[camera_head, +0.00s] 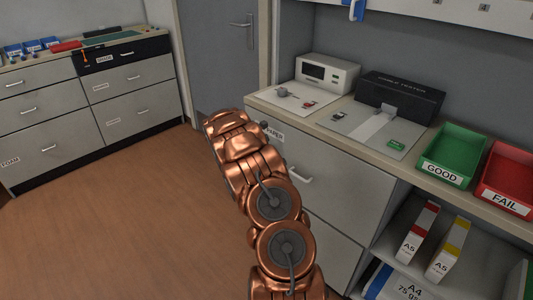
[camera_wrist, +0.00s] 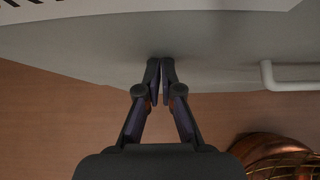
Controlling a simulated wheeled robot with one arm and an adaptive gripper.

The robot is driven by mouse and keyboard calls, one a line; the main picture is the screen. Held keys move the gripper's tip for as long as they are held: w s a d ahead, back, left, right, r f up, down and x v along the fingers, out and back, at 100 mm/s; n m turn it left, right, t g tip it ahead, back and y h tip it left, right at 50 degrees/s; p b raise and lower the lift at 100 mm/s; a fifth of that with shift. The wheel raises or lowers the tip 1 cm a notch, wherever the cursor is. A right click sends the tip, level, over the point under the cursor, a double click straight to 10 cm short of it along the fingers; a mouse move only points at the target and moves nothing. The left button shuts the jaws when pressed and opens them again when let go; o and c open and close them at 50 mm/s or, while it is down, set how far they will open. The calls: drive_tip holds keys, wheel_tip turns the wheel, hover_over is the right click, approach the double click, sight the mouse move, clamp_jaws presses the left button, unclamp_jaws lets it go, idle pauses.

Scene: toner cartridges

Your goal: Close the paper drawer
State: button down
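The paper drawer (camera_head: 325,174) is the upper grey drawer under the counter in the head view, with a bar handle (camera_head: 300,176) and a partly covered label (camera_head: 272,133). Its front looks close to the cabinet face; I cannot tell whether a small gap is left. In the wrist view the pale drawer front (camera_wrist: 215,65) fills the upper part, with the handle (camera_wrist: 291,78) at the right. My gripper (camera_wrist: 161,65) has its fingers together, empty, with the tips at or very near the front, left of the handle. My arm hides the gripper in the head view.
The counter above carries a tester (camera_head: 400,96), a white device (camera_head: 328,73), a green GOOD bin (camera_head: 455,148) and a red FAIL bin (camera_head: 510,172). Open shelves with paper packs (camera_head: 417,232) are at the right. The wooden floor (camera_head: 130,215) to the left is clear.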

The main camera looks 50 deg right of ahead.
drive_tip(key=shift+s+d+r, duration=0.2)
drive_tip(key=shift+s+d, duration=0.05)
drive_tip(key=shift+d, duration=0.05)
drive_tip(key=w+a+r, duration=0.1)
drive_tip(key=a+r, duration=0.5)
drive_tip(key=a, duration=0.6)
drive_tip(key=shift+w+r, duration=0.15)
drive_tip(key=shift+w, duration=0.25)
drive_tip(key=s+a+r+m+y+p, duration=0.35)
drive_tip(key=s+a+r+m, duration=0.45)
drive_tip(key=s+a+r, duration=0.5)
drive_tip(key=s+a+r+m+y+p, duration=0.2)
drive_tip(key=s+a+m, duration=0.1)
drive_tip(key=s+a, duration=0.4)
drive_tip(key=s+a+r+m+y+p, duration=0.2)
drive_tip(key=s+a, duration=0.6)
drive_tip(key=a, duration=0.6)
drive_tip(key=s+a+r+m+y+p, duration=0.2)
drive_tip(key=s+a, duration=0.5)
drive_tip(key=a, duration=0.4)
wheel_tip(320, 180, up, 2)
drive_tip(key=shift+s+r+m+g+p, duration=0.15)
drive_tip(key=shift+s+m+g+p, duration=0.2)
drive_tip(key=shift+m+p, duration=0.5)
